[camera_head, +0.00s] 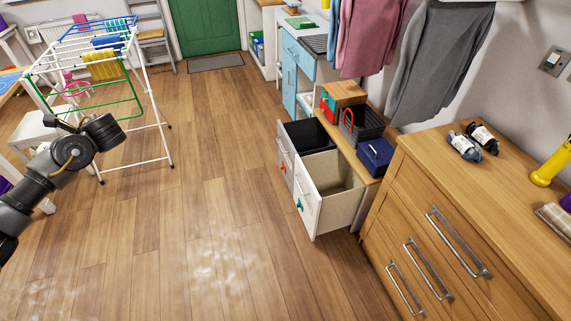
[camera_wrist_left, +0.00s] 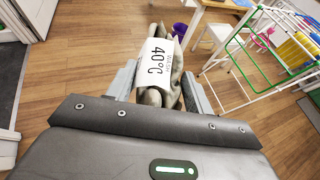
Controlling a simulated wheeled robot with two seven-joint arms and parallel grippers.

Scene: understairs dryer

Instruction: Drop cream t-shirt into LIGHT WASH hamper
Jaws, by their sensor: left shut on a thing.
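My left gripper (camera_wrist_left: 160,95) is shut on a rolled cream-olive cloth (camera_wrist_left: 172,92), which looks like the t-shirt, with a white label reading "WASH 40°C". It is held above the wooden floor. In the head view my left arm comes in at the left near the drying rack; the fingers and the cloth cannot be made out there. Two pull-out hampers stand open at the centre right. The nearer one (camera_head: 317,215) has a white front and a cream inside; the farther one (camera_head: 284,155) has a dark inside. No hamper wording is readable. My right gripper is not in view.
A white drying rack (camera_head: 135,100) with cloths stands at the left. A wooden chest of drawers (camera_head: 408,240) fills the right, beside the hampers. Baskets and a blue box (camera_head: 375,157) sit on the shelf behind them. The middle floor (camera_head: 210,190) is clear.

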